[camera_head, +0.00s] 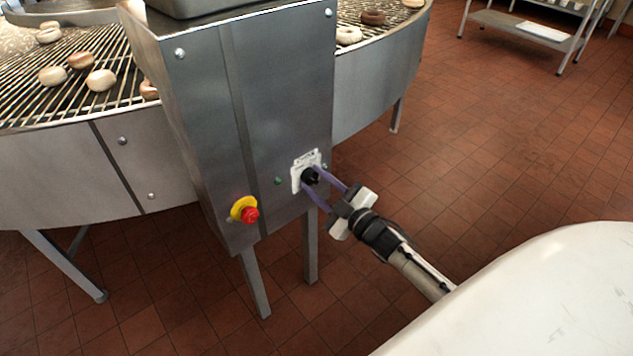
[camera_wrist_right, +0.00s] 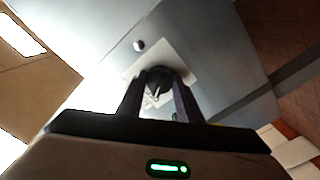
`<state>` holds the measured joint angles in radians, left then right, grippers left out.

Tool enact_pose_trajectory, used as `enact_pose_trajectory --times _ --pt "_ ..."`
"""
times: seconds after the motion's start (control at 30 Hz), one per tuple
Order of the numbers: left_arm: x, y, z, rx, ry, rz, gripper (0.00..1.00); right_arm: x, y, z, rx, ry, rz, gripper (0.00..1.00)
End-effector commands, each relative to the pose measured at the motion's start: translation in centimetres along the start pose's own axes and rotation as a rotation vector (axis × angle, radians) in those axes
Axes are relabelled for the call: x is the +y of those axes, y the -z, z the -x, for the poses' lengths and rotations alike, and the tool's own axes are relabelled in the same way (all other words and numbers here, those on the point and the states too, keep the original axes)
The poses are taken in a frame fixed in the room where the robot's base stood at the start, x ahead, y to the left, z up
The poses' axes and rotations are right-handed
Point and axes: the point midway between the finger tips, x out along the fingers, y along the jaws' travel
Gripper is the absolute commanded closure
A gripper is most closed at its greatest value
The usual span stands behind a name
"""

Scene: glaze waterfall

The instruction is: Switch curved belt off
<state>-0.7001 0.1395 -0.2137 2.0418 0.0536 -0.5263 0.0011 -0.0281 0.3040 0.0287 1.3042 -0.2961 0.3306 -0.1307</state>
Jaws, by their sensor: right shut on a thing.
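The curved belt (camera_head: 100,48) is a wire conveyor with several donuts on it, in the head view. A steel cabinet (camera_head: 285,90) stands at its middle. On its front is a white plate (camera_head: 297,184) with a black rotary knob (camera_head: 310,176). My right gripper (camera_head: 312,184) has its purple fingers shut on the knob. In the right wrist view the black knob (camera_wrist_right: 160,78) sits between the fingertips, with the white plate behind it. The plate's markings are too small to read. My left gripper is not in view.
A red emergency button (camera_head: 250,214) on a yellow base and a small green light (camera_head: 278,181) are on the cabinet front, left of the knob. A metal shelf table (camera_head: 525,25) stands at the back right. The tiled floor (camera_head: 480,140) between is clear.

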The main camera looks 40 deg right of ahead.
Motion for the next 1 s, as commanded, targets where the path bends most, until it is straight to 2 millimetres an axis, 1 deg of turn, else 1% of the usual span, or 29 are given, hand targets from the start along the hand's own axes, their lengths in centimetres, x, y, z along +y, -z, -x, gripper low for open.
enact_pose_trajectory --times 0.5,0.53,0.6,0.63,0.9,1.0 --pt "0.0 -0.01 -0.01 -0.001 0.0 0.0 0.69 -0.02 0.0 0.03 0.0 0.001 0.021 0.9" --pt "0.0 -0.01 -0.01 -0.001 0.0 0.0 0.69 -0.02 -0.01 0.03 0.0 0.001 0.021 0.63" --pt "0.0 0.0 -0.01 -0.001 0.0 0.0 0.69 -0.02 -0.01 0.03 0.0 0.001 0.02 0.51" --pt "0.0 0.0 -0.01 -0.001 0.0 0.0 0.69 -0.02 -0.01 0.03 0.0 0.001 0.02 0.49" --pt "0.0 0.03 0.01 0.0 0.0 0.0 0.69 -0.01 -0.02 0.08 0.0 0.001 0.018 0.49" --pt "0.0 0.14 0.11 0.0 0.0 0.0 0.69 -0.06 -0.05 0.72 -0.002 0.002 0.018 0.49"
